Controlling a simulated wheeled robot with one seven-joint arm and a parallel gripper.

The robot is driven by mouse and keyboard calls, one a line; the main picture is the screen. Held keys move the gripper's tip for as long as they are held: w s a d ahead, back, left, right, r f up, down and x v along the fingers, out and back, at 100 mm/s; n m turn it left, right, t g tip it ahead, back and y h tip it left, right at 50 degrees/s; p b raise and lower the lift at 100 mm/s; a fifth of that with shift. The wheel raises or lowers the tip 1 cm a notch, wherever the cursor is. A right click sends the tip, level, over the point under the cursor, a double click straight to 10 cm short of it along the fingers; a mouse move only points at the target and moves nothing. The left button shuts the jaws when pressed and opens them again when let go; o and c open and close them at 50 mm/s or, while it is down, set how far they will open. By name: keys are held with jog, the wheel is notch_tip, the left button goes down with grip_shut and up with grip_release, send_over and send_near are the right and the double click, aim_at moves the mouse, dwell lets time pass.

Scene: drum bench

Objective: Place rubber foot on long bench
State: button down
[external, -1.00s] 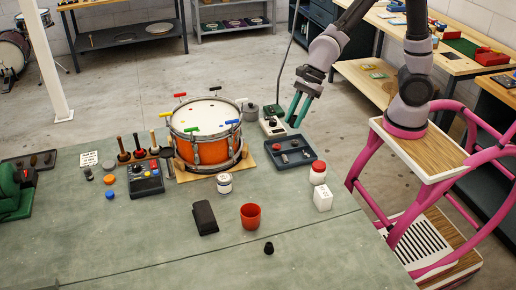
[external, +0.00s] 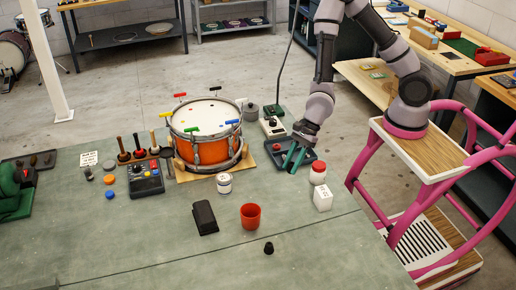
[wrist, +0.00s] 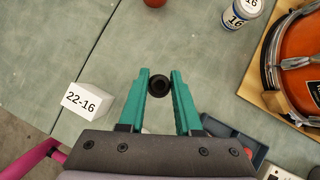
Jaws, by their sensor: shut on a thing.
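My gripper (external: 291,167) is over or beside the dark tray at the bench's right side. In the wrist view its green fingers (wrist: 159,90) are shut on a small round black rubber foot (wrist: 159,86) with a hole in its middle. The foot is at the fingertips, with bench surface behind it; its height over the bench is unclear. In the external view the foot cannot be made out. The long grey-green bench (external: 130,245) fills the foreground, with a seam across it. A separate small black piece (external: 268,248) stands near its front.
The dark tray (external: 274,153) is partly hidden by my gripper. A red-lidded jar (external: 318,172) and white box (external: 322,198) stand right of it. A red cup (external: 250,216), black case (external: 205,218), labelled jar (external: 224,183) and orange drum (external: 207,150) are left. The front left bench is clear.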

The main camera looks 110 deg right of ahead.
notch_tip(320, 180, down, 10)
jog(key=shift+r, duration=0.15)
dwell(0.3)
jog(key=c, duration=0.6)
grip_release()
